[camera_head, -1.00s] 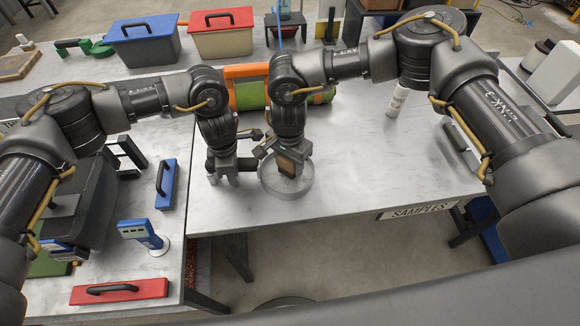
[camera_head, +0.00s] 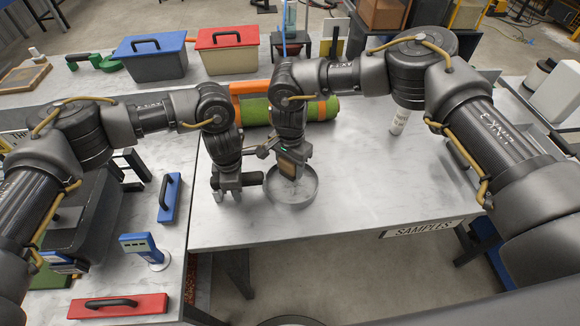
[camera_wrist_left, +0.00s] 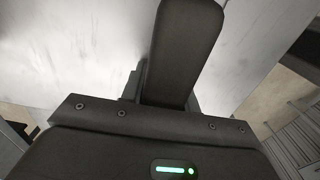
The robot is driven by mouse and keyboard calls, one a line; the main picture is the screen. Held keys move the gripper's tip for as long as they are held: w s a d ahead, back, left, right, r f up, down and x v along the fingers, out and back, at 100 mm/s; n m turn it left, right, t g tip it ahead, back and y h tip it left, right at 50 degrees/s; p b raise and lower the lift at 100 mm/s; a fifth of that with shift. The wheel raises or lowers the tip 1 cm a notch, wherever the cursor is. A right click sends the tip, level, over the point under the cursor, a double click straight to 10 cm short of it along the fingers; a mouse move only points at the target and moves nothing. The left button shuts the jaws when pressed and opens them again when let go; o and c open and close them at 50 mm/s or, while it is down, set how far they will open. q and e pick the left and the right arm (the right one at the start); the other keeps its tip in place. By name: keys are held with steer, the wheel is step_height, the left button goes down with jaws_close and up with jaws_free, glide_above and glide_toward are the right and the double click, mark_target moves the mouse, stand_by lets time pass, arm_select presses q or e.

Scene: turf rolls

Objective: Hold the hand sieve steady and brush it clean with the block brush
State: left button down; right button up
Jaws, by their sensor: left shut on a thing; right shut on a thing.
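The hand sieve (camera_head: 305,193) is a shallow round grey pan low over the table, its short black handle (camera_head: 252,178) pointing left. My left gripper (camera_head: 228,192) is shut at this handle, to the left of the pan. The block brush (camera_head: 290,166), a brown block, is in my right gripper (camera_head: 287,154), which is shut on it from above. The brush stands over the far part of the pan; whether it touches the mesh I cannot tell. The left wrist view shows a dark bar (camera_wrist_left: 182,50) over a pale surface; I cannot tell if it is handle or finger.
A green turf roll (camera_head: 320,109) lies behind my wrists. A blue-lidded box (camera_head: 152,62) and a red-lidded box (camera_head: 228,54) stand at the back. A white bottle (camera_head: 399,122) stands to the right. The table (camera_head: 350,185) is clear between sieve and bottle.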

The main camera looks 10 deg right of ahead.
steer(key=shift+w+d+r, duration=0.1)
steer(key=shift+w+d, duration=0.05)
steer(key=shift+r, duration=2.95)
steer(key=shift+r, duration=0.15)
steer(key=shift+r, duration=1.35)
steer(key=shift+f, duration=0.1)
steer(key=shift+a+f, duration=0.2)
steer(key=shift+f, duration=1.7)
steer(key=shift+a+f, duration=0.15)
steer(key=shift+f, duration=1.75)
steer(key=shift+f, duration=0.2)
